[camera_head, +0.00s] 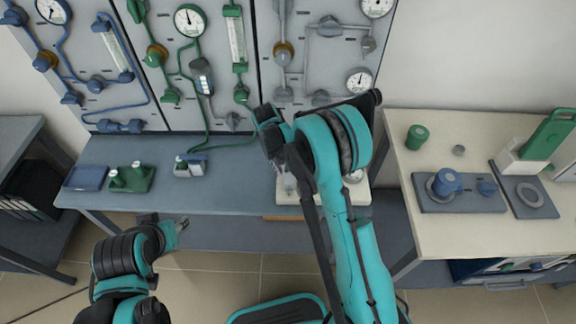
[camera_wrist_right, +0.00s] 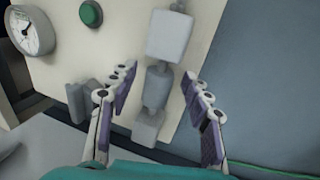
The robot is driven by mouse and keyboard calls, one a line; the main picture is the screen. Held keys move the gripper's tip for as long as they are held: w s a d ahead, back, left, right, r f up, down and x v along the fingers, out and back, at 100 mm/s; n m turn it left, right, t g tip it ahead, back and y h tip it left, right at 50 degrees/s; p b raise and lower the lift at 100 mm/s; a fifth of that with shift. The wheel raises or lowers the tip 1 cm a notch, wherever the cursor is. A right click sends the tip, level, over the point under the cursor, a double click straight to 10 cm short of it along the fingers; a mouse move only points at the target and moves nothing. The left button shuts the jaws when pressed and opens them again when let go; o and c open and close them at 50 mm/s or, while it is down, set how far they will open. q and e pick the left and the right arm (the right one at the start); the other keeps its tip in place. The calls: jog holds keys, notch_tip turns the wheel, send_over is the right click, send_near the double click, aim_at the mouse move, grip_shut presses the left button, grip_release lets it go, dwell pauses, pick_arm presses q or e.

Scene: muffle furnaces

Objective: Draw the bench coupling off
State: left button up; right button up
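The bench coupling is most likely the grey fitting (camera_wrist_right: 157,85) on a cream board (camera_wrist_right: 115,48), a short cylinder between two blocky parts. My right gripper (camera_wrist_right: 158,76) is open in the right wrist view, one finger on each side of the fitting. Gaps show between fingers and fitting, so I see no contact. In the head view my right arm covers much of the board (camera_head: 357,196), and the right fingertips are not clear. My left gripper (camera_head: 181,223) is in front of the blue-grey bench, away from the fitting; its finger opening is too small to judge.
A gauge (camera_wrist_right: 31,30) and a green button (camera_wrist_right: 91,13) are on the board beside the fitting. Green fittings (camera_head: 130,178) and a small meter (camera_head: 190,166) stand left on the bench (camera_head: 230,190). A cream table (camera_head: 450,235) with blue and green parts is at right.

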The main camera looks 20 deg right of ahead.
jog(key=v, duration=1.2)
jog(key=shift+w, duration=0.1)
jog(key=s+d+r+n+t+y, duration=0.2)
jog(key=s+d+r+t, duration=0.1)
jog(key=s+r, duration=0.7)
jog(key=s+d+f+n+t, duration=0.1)
jog(key=s+t, duration=0.4)
jog(key=s, duration=0.9)
jog(key=shift+d+f+y, duration=0.15)
jog(key=shift+f+y, duration=0.25)
jog(key=shift+f, duration=0.05)
